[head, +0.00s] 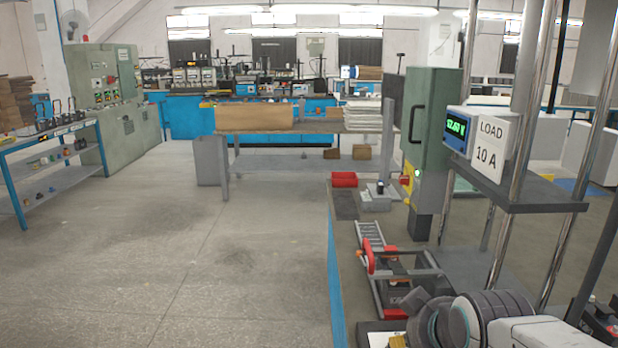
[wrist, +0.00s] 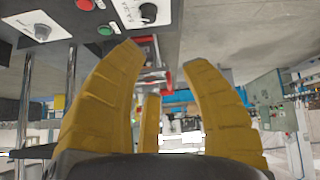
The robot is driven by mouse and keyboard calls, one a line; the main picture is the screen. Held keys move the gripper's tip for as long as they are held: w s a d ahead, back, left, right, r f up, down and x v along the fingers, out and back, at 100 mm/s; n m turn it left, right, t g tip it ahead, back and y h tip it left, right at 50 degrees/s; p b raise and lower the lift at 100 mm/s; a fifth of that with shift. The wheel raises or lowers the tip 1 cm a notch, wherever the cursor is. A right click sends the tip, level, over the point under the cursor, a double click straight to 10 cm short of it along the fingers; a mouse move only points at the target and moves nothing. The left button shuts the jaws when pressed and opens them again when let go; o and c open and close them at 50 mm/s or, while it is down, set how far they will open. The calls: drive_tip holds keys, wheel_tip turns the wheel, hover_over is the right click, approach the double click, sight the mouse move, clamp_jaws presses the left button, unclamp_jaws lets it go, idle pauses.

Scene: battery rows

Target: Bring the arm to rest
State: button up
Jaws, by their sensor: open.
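My gripper (wrist: 163,58) shows in the wrist view with its curved yellow fingers spread apart and nothing between them. A further yellow finger stands lower in the gap. The wrist picture looks upside down, with floor towards the top. My arm (head: 480,318) crosses the lower right of the head view, low beside the bench. The fingers cannot be made out clearly in the head view.
A red-handled fixture (head: 372,257) stands on the bench. A shelf (head: 515,197) carries a LOAD 10 A sign (head: 490,146). The floor (head: 190,270) at left is clear.

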drive_tip(key=s+r+m+g+p, duration=0.1)
drive_tip(key=s+p, duration=0.3)
drive_tip(key=s, duration=0.4)
drive_tip(key=s+r+g+p, duration=0.3)
drive_tip(key=s+p, duration=0.1)
drive_tip(key=s, duration=0.4)
drive_tip(key=shift+m+g, duration=0.3)
drive_tip(key=shift+m, duration=0.1)
drive_tip(key=shift+d, duration=0.15)
